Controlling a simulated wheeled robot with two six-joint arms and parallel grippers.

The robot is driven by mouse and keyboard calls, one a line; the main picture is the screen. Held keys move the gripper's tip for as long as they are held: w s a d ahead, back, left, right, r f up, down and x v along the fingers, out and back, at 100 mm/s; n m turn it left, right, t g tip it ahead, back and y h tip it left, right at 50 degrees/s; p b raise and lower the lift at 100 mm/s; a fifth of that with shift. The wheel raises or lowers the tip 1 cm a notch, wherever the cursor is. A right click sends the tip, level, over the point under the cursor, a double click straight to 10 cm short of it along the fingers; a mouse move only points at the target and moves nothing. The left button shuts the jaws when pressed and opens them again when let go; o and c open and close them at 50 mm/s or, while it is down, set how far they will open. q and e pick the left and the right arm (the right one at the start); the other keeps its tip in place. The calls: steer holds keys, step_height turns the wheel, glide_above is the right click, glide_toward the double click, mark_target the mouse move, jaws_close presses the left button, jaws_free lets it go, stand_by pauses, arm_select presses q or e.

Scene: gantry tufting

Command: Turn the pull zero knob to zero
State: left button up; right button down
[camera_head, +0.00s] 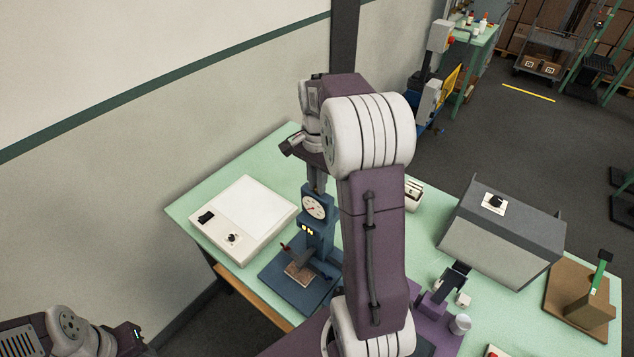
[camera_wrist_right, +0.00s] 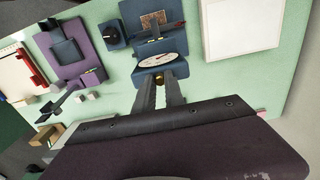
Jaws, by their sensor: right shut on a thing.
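A blue pull tester (camera_head: 319,228) with a round white dial (camera_head: 315,206) stands upright on the green bench. The dial also shows in the right wrist view (camera_wrist_right: 157,60), with a thin pointer on its face. My right gripper (camera_head: 316,186) reaches down from above to the top of the tester, just behind the dial. In the right wrist view its two fingers (camera_wrist_right: 160,80) are close together and shut on a small brass-coloured knob, mostly hidden between them. The dial reading is too small to tell. My left arm shows at the lower left of the head view; its gripper is out of view.
A white light box (camera_head: 245,216) with a black knob lies left of the tester. A grey box-shaped machine (camera_head: 502,229) and a brown stand (camera_head: 582,300) are to the right. The wall (camera_head: 200,120) runs behind the bench.

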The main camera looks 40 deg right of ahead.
steer(key=c, duration=1.4)
jaws_free()
step_height(320, 180, up, 9)
steer(key=shift+b, duration=0.45)
